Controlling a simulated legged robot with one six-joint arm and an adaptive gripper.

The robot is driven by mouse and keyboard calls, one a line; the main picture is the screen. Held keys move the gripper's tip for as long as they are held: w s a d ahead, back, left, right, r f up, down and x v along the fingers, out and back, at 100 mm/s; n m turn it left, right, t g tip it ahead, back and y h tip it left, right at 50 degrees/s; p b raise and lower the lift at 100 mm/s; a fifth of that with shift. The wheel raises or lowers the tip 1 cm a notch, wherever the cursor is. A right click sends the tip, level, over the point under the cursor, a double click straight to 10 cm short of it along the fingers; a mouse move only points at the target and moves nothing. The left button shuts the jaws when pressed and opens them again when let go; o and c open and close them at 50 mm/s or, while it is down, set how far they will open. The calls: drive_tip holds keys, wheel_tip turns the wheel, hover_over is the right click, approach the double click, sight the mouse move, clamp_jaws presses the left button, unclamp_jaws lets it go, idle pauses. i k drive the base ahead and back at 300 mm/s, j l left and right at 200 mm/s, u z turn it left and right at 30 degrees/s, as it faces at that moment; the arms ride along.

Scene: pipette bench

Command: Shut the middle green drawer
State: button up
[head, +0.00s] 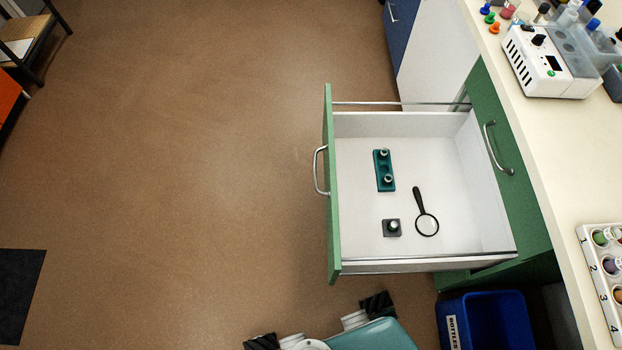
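The middle green drawer (331,230) is pulled far out of the bench toward the left. Its green front stands upright with a curved metal handle (318,170) on its outer side, and metal rails show along both sides. Its white inside (440,155) lies open to view. It holds a teal rack (385,171) with small vials, a small dark block with a round top (391,228) and a black magnifying glass (427,224). I cannot make out my gripper; only parts of my body show at the bottom edge.
A shut green drawer front with a handle (497,150) sits above the open one. The pale bench top (565,150) carries a white device (545,65) and a numbered rack (590,262). A blue bin (487,318) stands below. The brown floor left of the drawer is clear.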

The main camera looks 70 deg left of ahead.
sight(444, 154)
drive_tip(key=k+u, duration=0.1)
drive_tip(key=u, duration=0.25)
drive_tip(key=k+u, duration=0.1)
drive_tip(key=u, duration=0.25)
drive_tip(key=k+j+u, duration=0.1)
drive_tip(key=u, duration=0.25)
drive_tip(key=i+j+u, duration=0.15)
drive_tip(key=j+u, duration=0.3)
drive_tip(key=i+j+u, duration=0.2)
drive_tip(key=j+u, duration=0.2)
drive_tip(key=k+l, duration=0.1)
drive_tip(key=l, duration=0.55)
drive_tip(key=k+z, duration=0.05)
